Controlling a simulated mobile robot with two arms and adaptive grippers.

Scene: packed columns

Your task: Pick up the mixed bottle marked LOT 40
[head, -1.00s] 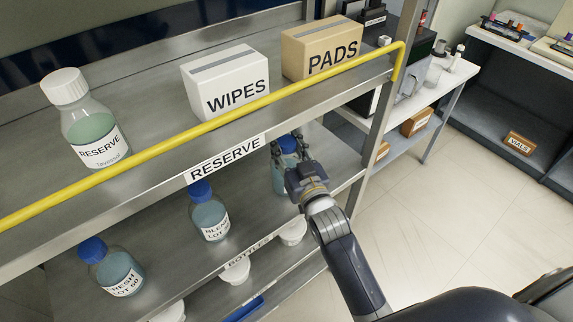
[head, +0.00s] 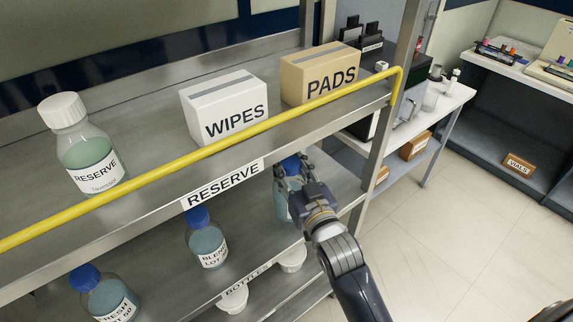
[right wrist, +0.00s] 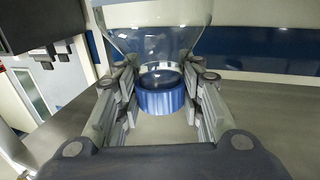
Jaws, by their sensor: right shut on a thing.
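My right gripper (head: 293,170) is shut around the capped neck of a blue-capped bottle (head: 281,204) at the right end of the shelf under the RESERVE strip. In the right wrist view its blue cap (right wrist: 161,99) and clear neck sit between the two fingers. No label on this bottle is readable. I cannot tell whether its base touches the shelf. A blue-capped bottle marked BLEND LOT (head: 207,240) stands left of it, number unreadable. A bottle marked FRESH LOT 50 (head: 107,297) stands further left. My left gripper is not in view.
The upper shelf holds a RESERVE bottle (head: 87,150), a WIPES box (head: 225,107) and a PADS box (head: 322,75). A yellow rail (head: 200,155) runs along its front, above the bottles. A metal post (head: 381,150) stands right of my gripper. Open floor (head: 450,240) lies right.

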